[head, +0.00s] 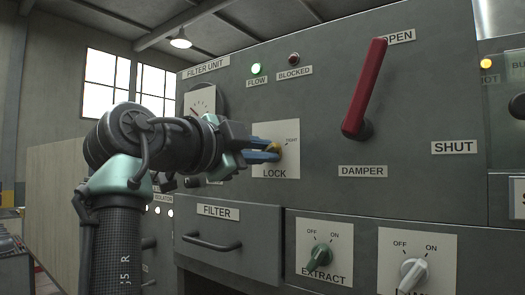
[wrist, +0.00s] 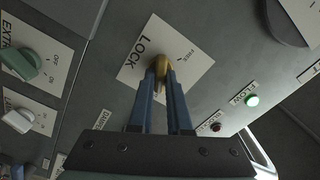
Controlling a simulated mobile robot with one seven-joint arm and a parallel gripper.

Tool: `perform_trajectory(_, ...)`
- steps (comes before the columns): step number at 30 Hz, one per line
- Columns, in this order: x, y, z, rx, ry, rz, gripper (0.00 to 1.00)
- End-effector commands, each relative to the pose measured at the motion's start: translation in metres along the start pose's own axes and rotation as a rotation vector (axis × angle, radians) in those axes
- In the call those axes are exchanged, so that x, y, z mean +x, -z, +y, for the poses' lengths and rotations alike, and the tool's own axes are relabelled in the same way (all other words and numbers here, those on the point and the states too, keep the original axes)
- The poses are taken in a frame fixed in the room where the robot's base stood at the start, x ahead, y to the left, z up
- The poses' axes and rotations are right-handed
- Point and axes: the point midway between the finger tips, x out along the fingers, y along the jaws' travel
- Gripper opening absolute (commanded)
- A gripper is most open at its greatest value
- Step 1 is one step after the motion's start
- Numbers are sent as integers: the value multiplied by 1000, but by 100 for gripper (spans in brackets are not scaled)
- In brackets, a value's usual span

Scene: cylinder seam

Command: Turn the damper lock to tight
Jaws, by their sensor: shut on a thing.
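In the wrist view the knob (wrist: 160,63) sits between the fingertips (wrist: 161,74), and the word FREE shows on the plate (wrist: 195,65). The fingers hide part of the knob, so I cannot tell which mark it points to. The red damper lever (head: 366,92) stands tilted with its upper end near OPEN.
The green FLOW lamp (head: 256,69) is lit; the BLOCKED lamp (head: 294,58) looks dark. Below are a FILTER drawer with a handle (head: 212,243), a green EXTRACT knob (head: 319,257) and a white knob (head: 413,274). The panel between lock and lever is bare.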

Motion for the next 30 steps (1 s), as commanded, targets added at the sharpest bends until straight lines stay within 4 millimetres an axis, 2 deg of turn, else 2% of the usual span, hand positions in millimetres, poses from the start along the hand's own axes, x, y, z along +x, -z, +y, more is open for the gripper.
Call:
perform_trajectory(6, 0, 2, -1, 4, 2, 3, 0)
perform_trajectory(7, 0, 2, -1, 4, 2, 3, 18)
perform_trajectory(12, 0, 1, 0, 3, 1, 2, 46)
perform_trajectory(23, -5, 0, 1, 1, 1, 0, 46)
perform_trajectory(26, -18, -1, 2, 3, 3, 0, 46)
perform_trajectory(30, -47, -3, 3, 5, 5, -1, 46)
